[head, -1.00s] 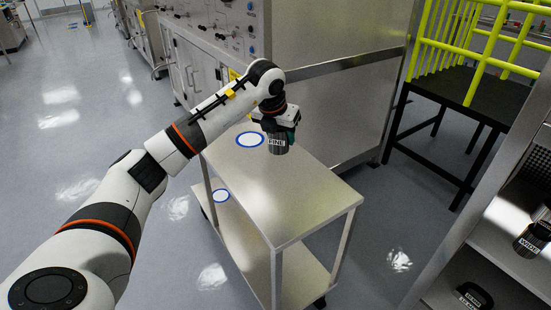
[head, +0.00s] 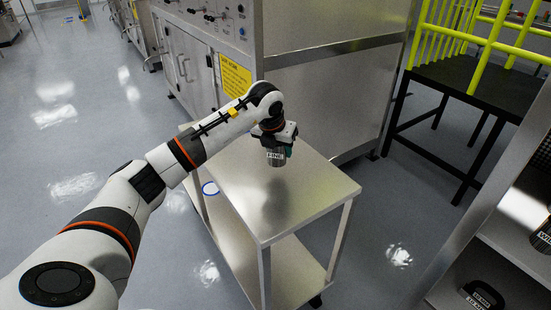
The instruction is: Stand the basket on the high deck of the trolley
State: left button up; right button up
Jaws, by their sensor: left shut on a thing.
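The basket (head: 276,157) is a small grey cylinder with a label that reads like "FINE". My left gripper (head: 277,141) is shut on it from above and holds it upright over the trolley's high deck (head: 310,200). A dark reflection lies on the deck below the basket, which appears to hang clear of the surface. The deck is bare metal where it shows; its far left part is hidden behind my left arm. My right gripper is not in view.
A steel cabinet (head: 325,95) with a yellow sign (head: 235,77) stands behind the trolley. A black platform (head: 465,90) with yellow rails is at the back right. A shelf unit (head: 490,215) at the right holds a "WIDE" cylinder (head: 541,236) and a dark handled item (head: 482,296).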

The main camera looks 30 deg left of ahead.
aim_at(278, 158)
pick_arm(q)
jog(key=shift+f, duration=2.15)
jog(key=o, duration=1.1)
jog(key=shift+f, duration=0.1)
jog(key=shift+c, duration=0.2)
jog(key=shift+r, duration=0.35)
jog(key=v, duration=1.1)
jog(key=shift+s+r, duration=0.2)
jog(key=shift+r, duration=0.05)
jog(key=shift+d, duration=0.1)
